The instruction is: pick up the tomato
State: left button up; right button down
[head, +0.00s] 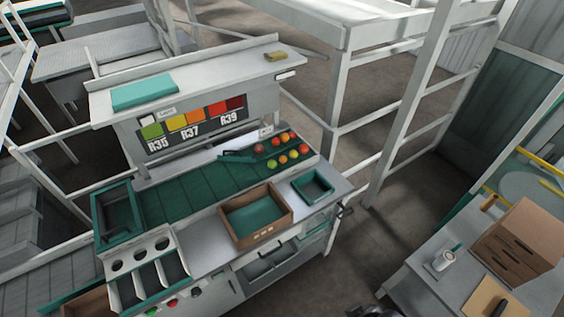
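Several tomatoes lie in two rows at the right end of the green sorting belt (190,188). The far row has red and orange ones, including a red tomato (259,148). The near row runs from a yellow-green tomato (271,163) through orange ones to a red tomato (304,149) at its right end. Which one the task means cannot be told. No gripper can be made out in the head view, and nothing is touching the tomatoes. A dark shape at the bottom edge is too cut off to identify.
A cardboard box with a green lining (285,212) and a small green tray (329,184) stand on the bench in front of the belt. A green crate (97,207) stands at the left end. A shelf with a colour chart (190,120) rises behind. A side table (420,270) is at lower right.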

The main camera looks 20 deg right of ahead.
pick_arm(q)
jog(key=shift+d, duration=0.15)
jog(key=o, duration=0.8)
